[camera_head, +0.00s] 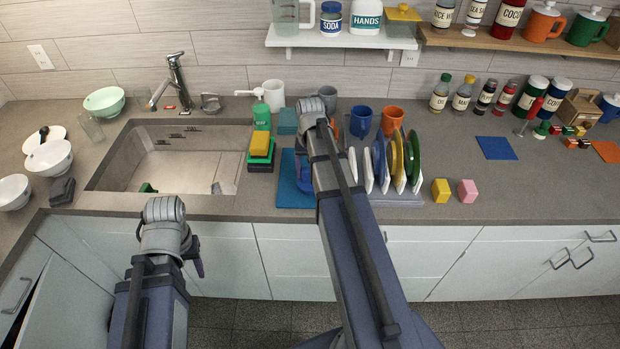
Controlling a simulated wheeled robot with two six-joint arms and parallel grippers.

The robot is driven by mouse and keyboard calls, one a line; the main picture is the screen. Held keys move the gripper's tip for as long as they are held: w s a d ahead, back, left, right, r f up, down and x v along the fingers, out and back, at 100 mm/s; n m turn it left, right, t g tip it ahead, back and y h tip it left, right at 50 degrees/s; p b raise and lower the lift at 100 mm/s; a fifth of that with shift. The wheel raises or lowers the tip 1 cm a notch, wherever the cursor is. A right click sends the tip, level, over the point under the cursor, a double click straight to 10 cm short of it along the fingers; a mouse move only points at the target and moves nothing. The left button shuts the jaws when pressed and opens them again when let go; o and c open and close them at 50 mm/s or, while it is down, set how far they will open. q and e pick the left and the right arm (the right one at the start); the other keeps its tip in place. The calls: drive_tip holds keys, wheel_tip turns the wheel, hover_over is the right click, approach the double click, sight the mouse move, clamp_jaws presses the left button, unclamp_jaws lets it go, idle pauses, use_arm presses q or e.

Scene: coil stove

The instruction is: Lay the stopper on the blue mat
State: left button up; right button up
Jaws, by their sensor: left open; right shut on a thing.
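A flat blue mat (496,148) lies bare on the counter at the right, behind the pink sponge. A second, larger blue-teal mat (289,193) lies left of the dish rack, partly covered by my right arm. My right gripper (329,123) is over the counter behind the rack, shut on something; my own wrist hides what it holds. My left gripper (195,262) is open and empty, in front of the counter below the sink.
The dish rack (411,198) with several plates stands beside my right arm, with blue and orange cups behind it. A yellow block (440,190) and a pink block (467,191) stand right of it. Jars line the back wall. The front right counter is clear.

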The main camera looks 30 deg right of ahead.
use_arm(q)
drive_tip(key=shift+f, duration=0.75)
use_arm(e)
drive_tip(key=shift+f, duration=0.7)
drive_tip(key=shift+f+b, duration=0.25)
drive_tip(key=shift+b, duration=0.15)
use_arm(q)
drive_tip(key=shift+f, duration=0.1)
use_arm(e)
drive_tip(key=o, duration=1.4)
drive_tip(key=shift+r, duration=0.1)
use_arm(q)
wheel_tip(320, 180, up, 12)
drive_tip(key=p, duration=1.2)
use_arm(e)
wheel_tip(320, 180, up, 12)
drive_tip(key=shift+r, duration=0.2)
